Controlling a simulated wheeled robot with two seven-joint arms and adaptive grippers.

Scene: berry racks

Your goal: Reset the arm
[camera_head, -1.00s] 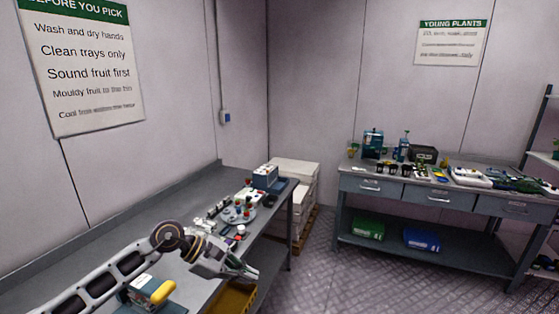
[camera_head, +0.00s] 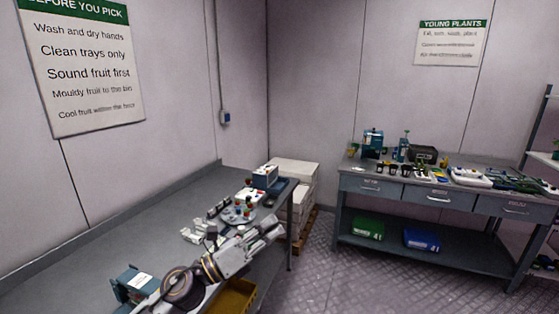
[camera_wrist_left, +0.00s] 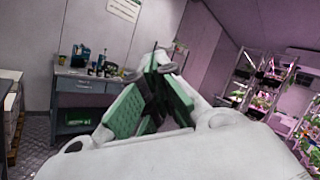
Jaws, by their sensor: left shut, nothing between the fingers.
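My left arm comes in from the bottom of the head view and reaches along the front edge of the grey bench (camera_head: 85,248). My left gripper (camera_head: 276,226) is past that edge, near the bench's far right corner. It is shut and empty. In the left wrist view, the green-padded fingers of the gripper (camera_wrist_left: 157,82) come together at their tips, with nothing between them. My right gripper does not show in the head view.
A round stand with small items (camera_head: 238,213) and a blue-white box (camera_head: 265,177) stand on the bench close to the arm. A yellow bin (camera_head: 234,297) sits below. White stacked boxes (camera_head: 297,170) stand beyond. A second table (camera_head: 400,190) is at right. Floor between is clear.

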